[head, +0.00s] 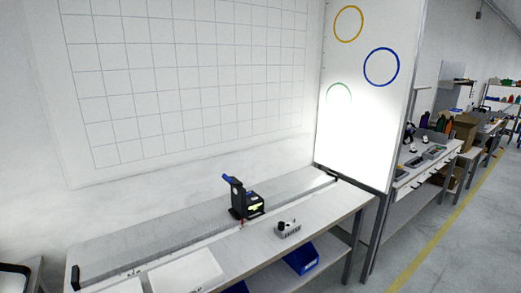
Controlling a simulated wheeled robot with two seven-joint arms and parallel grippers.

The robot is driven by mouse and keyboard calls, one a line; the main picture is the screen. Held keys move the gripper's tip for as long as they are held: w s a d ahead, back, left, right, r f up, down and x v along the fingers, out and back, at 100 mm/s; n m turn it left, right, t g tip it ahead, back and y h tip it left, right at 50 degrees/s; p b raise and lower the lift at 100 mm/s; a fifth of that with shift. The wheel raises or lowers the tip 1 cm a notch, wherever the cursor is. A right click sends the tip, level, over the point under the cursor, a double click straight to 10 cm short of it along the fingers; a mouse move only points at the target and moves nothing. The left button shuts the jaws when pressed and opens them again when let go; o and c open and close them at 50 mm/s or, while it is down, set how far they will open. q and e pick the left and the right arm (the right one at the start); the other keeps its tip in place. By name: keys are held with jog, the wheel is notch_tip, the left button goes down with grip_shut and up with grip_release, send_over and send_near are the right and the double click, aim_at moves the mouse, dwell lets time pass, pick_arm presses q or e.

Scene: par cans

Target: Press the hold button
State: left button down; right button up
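A small grey box (288,229) with dark knob-like parts on top sits on the bench, near its front edge. It is too small in the picture to tell whether one of these parts is the hold button. No button marked hold can be made out. Neither of my grippers is in the head view.
The bench (333,206) carries a long grey strip (150,231) along its back and white panels (186,271) at front left. Blue bins (301,258) sit below. A gridded wall (190,75) and a brightly lit board (365,130) stand behind. A clear aisle runs at right.

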dwell(0.3)
grip_shut()
dwell(1.6)
